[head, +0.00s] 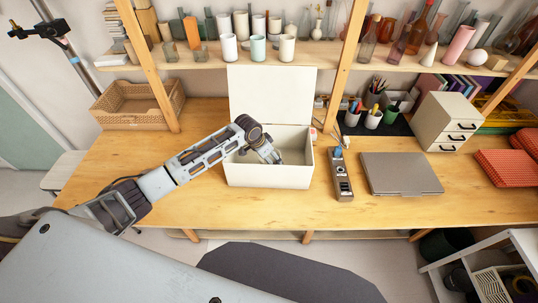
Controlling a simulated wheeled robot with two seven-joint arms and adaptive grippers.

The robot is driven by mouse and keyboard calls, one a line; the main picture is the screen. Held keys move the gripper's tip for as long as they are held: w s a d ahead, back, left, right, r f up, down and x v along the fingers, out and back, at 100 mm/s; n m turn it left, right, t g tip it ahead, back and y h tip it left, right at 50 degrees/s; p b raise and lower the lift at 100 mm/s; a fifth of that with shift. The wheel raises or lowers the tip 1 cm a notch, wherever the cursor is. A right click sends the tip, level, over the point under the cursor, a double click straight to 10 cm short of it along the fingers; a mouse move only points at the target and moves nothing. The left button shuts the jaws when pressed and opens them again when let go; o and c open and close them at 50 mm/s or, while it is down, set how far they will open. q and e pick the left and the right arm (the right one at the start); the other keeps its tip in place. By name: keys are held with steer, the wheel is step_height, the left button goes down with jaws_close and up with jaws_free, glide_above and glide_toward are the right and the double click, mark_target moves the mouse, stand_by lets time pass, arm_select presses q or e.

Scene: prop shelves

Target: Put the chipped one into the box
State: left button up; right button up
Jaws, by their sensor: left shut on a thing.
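The white box (268,176) stands on the wooden table with its lid (271,95) raised upright at the back. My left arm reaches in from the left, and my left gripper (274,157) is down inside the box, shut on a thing. The held thing is too small and hidden to make out. On the shelf above stand a white cup (229,48), a mint cup (258,49) and another white cup (287,48). I cannot make out a chip on any of them. My right gripper is not in view.
A grey device (343,176) and a closed laptop (401,173) lie right of the box. A small drawer cabinet (446,121) and pen cups (373,119) stand behind. A wicker basket (138,108) is at the back left. The table left of the box is clear.

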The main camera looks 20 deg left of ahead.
arm_select(q)
steer(key=shift+f+b, duration=0.8)
steer(key=shift+f, duration=1.55)
steer(key=o, duration=0.9)
steer(key=shift+r, duration=5)
